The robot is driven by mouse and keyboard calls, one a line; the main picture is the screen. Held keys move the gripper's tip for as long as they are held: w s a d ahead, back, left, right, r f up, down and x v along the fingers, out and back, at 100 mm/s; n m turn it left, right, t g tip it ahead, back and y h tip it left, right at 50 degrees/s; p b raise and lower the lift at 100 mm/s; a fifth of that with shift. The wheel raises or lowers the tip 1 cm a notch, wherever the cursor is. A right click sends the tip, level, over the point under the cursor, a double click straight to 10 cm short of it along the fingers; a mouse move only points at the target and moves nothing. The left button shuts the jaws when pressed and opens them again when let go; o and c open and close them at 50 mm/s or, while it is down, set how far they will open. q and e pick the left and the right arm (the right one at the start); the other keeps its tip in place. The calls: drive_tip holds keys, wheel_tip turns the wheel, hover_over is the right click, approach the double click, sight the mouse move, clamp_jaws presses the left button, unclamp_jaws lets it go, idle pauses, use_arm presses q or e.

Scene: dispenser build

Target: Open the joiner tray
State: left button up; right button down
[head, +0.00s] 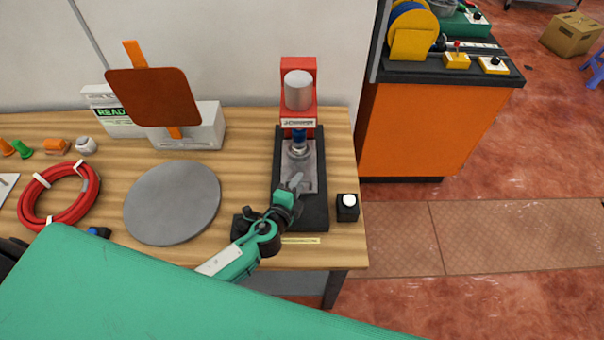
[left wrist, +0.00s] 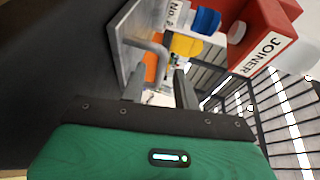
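The joiner (head: 298,88) is a red press with a silver cylinder, standing on a long black base (head: 315,212) at the right end of the bench. Its grey metal tray (head: 309,176) lies on the base under the press head. In the left wrist view the tray plate (left wrist: 128,38) shows a bent grey handle (left wrist: 157,48). My left gripper (head: 296,181) is over the front part of the tray. In the left wrist view its two fingers (left wrist: 160,72) stand apart, with the handle just beyond the tips; contact is not clear. My right gripper is not in view.
A black button box (head: 347,207) with a white button stands right of the base. A round grey plate (head: 173,202), a red hose coil (head: 60,195) and a READY-labelled machine (head: 190,133) with a brown panel are left. An orange cabinet (head: 415,130) stands beyond the bench.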

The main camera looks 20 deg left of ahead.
use_arm(q)
drive_tip(key=x, duration=0.2)
drive_tip(key=shift+w, duration=0.35)
drive_tip(key=shift+w+d+f, duration=0.1)
drive_tip(key=shift+w, duration=0.5)
drive_tip(key=shift+c, duration=0.2)
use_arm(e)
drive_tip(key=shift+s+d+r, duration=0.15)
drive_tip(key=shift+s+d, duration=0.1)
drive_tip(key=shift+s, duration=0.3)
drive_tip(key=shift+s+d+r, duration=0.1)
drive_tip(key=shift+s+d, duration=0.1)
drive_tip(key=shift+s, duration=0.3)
use_arm(q)
clamp_jaws()
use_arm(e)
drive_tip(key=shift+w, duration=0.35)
